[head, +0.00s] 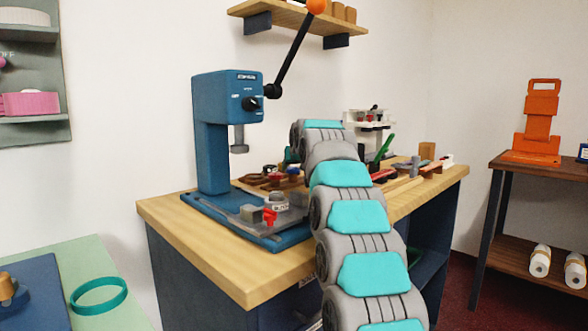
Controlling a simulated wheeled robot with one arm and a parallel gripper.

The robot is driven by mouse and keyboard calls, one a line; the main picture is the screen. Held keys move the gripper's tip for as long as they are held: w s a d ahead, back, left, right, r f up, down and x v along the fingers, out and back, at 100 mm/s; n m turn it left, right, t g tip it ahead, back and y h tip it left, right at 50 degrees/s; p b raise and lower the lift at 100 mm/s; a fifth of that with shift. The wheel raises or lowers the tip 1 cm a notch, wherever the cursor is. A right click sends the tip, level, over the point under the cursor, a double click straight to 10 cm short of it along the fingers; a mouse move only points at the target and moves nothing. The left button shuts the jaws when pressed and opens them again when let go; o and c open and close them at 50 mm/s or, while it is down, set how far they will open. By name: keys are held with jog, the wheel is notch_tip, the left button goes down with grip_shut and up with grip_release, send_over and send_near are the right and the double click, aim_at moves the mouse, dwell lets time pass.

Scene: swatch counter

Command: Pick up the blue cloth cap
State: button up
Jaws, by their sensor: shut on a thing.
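I cannot make out a blue cloth cap in the head view. My grey and turquoise arm reaches from the bottom edge up over the wooden workbench (160,209). Its far end is above the back part of the bench, right of the blue press. My gripper itself is hidden behind my arm's far links, so its jaws and anything between them do not show. A small dark bluish patch shows just under the arm's far end, too small to identify.
A blue drill press (212,135) with a long lever stands on the bench's left. Several small tools and parts crowd the bench around my arm. A wall shelf (290,17) hangs above. An orange stand (541,120) is on a side table at right. A teal ring (98,309) lies front left.

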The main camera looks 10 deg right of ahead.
jog(key=shift+r, duration=1.3)
jog(key=shift+s+r, duration=0.1)
jog(key=shift+r, duration=0.15)
jog(key=shift+s+a+r, duration=0.1)
jog(key=shift+s+r, duration=0.05)
jog(key=shift+s, duration=0.55)
jog(key=shift+s+a+b, duration=0.1)
jog(key=shift+s+b, duration=0.35)
jog(key=shift+b, duration=0.05)
jog(key=s+a+r+b, duration=0.1)
jog(key=s, duration=1.2)
jog(key=shift+s+a+r+b, duration=0.15)
jog(key=shift+s+a+b, duration=0.05)
jog(key=shift+a+b, duration=0.2)
jog(key=shift+s, duration=0.1)
